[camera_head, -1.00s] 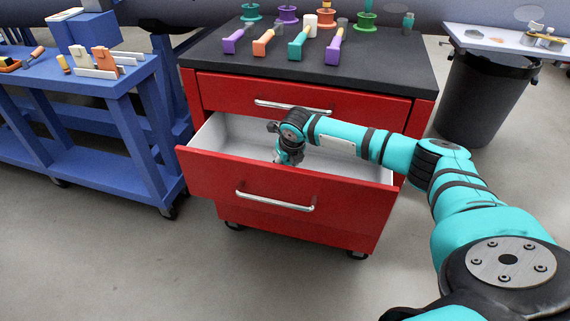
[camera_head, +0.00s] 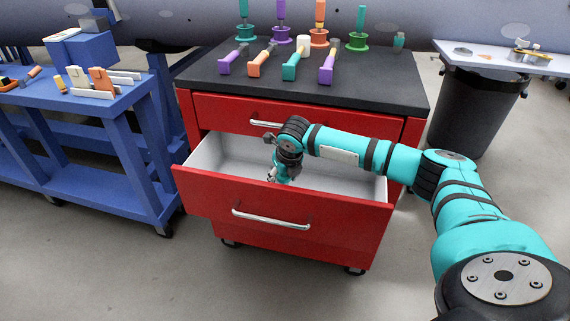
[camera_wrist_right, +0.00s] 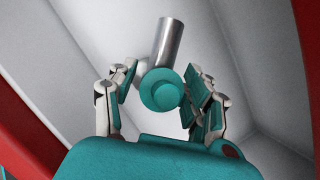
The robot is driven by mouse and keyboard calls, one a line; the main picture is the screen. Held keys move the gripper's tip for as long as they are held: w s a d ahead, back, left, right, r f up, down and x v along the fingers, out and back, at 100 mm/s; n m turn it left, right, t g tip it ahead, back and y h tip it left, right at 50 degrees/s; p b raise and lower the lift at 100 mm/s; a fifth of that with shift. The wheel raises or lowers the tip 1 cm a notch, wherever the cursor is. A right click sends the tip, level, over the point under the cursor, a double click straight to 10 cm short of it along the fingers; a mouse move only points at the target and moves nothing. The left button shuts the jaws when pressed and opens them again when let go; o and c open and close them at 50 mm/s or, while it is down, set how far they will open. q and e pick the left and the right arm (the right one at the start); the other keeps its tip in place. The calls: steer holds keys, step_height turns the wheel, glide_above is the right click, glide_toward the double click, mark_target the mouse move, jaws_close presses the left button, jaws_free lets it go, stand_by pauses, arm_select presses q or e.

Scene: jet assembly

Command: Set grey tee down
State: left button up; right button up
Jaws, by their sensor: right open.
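In the right wrist view, a shiny grey metal cylinder (camera_wrist_right: 168,42), which looks like part of the grey tee, sticks up past a round teal end (camera_wrist_right: 160,92) between my fingers. My right gripper (camera_wrist_right: 163,85) has its fingers spread on both sides of the teal end. In the head view, my right gripper (camera_head: 278,173) points down inside the open drawer (camera_head: 335,180), near its left half. The tee cannot be made out there. Whether it rests on the drawer floor is unclear. My left gripper is not in view.
The drawer's red front (camera_head: 275,205) and pale side walls surround my gripper. The red cabinet's black top (camera_head: 390,92) holds several coloured tools and pegs. A blue cart (camera_head: 95,105) stands left. A black bin (camera_head: 480,105) stands right. The drawer's right part looks clear.

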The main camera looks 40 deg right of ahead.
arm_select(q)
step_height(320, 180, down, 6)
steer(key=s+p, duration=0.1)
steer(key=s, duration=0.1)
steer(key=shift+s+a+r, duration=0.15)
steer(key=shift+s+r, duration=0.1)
arm_select(e)
steer(key=v, duration=0.8)
